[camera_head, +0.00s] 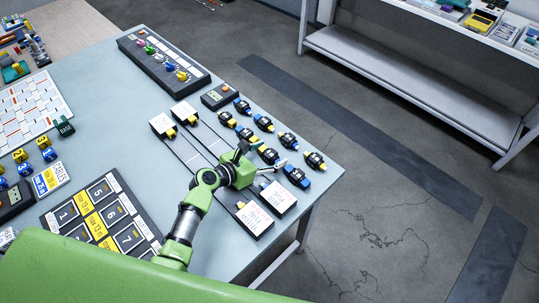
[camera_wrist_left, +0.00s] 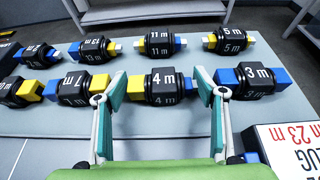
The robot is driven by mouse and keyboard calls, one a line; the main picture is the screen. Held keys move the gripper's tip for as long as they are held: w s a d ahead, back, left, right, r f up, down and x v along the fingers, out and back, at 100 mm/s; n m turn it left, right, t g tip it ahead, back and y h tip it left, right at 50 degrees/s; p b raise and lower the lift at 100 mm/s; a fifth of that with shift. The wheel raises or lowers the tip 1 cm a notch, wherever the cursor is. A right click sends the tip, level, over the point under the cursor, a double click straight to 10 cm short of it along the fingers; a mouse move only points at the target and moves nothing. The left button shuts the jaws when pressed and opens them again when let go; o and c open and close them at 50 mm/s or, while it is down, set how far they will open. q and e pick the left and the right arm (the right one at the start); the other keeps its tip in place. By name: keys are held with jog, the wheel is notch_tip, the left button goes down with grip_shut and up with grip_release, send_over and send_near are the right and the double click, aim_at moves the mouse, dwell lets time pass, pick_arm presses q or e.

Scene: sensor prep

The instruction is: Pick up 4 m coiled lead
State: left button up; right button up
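The 4 m coiled lead (camera_wrist_left: 163,86) is a black coil marked "4 m" with a yellow plug end on its left and a blue end on its right. It lies on the grey table in the nearer row. In the head view the 4 m lead (camera_head: 269,155) is just ahead of my left gripper (camera_head: 264,157). That gripper is open; in the left wrist view its teal fingers stand apart, one toward each end of the lead, and I see no grip on it. My right gripper is not in view.
The 7 m lead (camera_wrist_left: 75,87) and 3 m lead (camera_wrist_left: 256,80) lie close on either side. The 11 m lead (camera_wrist_left: 160,44) lies behind. White-labelled black slabs (camera_head: 277,196) lie near the gripper. The table's right edge is close; bare floor lies beyond.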

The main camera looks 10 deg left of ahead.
pick_arm(q)
jog(key=c, duration=0.8)
jog(key=shift+c, duration=0.2)
jog(key=shift+r, duration=0.15)
